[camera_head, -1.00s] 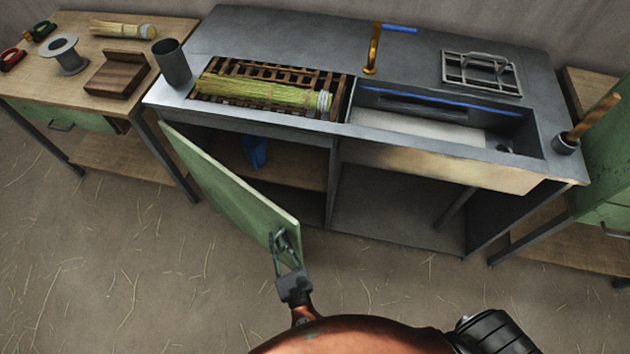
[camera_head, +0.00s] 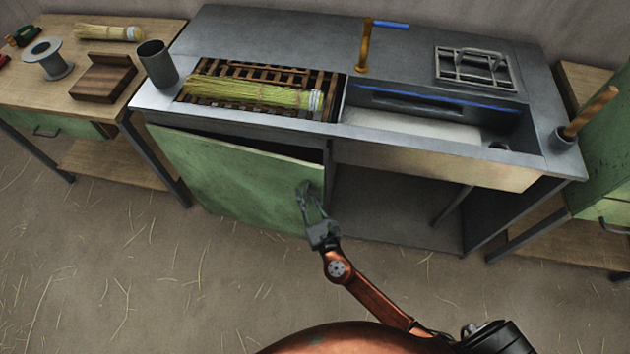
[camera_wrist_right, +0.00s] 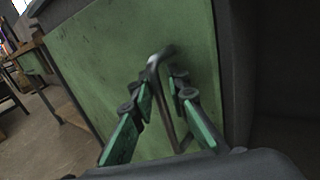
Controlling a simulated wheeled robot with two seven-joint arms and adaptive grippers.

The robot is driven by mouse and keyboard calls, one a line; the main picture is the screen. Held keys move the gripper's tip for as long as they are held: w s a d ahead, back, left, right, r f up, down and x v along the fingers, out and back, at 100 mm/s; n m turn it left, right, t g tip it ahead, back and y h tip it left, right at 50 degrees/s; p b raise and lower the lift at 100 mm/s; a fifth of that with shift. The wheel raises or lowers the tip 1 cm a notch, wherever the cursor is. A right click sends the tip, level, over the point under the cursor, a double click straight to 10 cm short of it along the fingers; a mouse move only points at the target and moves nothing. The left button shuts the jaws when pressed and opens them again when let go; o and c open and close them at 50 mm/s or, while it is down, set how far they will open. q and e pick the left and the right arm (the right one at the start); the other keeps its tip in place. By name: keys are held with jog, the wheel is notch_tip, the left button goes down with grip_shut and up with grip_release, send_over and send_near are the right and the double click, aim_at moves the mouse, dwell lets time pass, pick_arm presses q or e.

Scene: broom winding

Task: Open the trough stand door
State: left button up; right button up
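The trough stand door (camera_head: 235,180) is a green panel at the stand's lower left. It stands only slightly ajar, with a dark gap along its top. It fills much of the right wrist view (camera_wrist_right: 130,55). Its grey bar handle (camera_wrist_right: 168,110) is near the door's right edge. My right gripper (camera_head: 308,200) is at this handle. In the right wrist view, its green-padded fingers (camera_wrist_right: 162,92) are spread on both sides of the bar, with gaps showing beside it. My left gripper is not in view.
The metal trough stand (camera_head: 270,30) carries a straw bundle (camera_head: 250,93) on a slatted rack, a grey cup (camera_head: 157,64) and a sink basin (camera_head: 430,123). A wooden table (camera_head: 75,100) stands at left. The floor in front is clear.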

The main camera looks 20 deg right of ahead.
aim_at(312, 187)
jog(key=shift+w+d, duration=1.65)
jog(key=shift+w, duration=0.2)
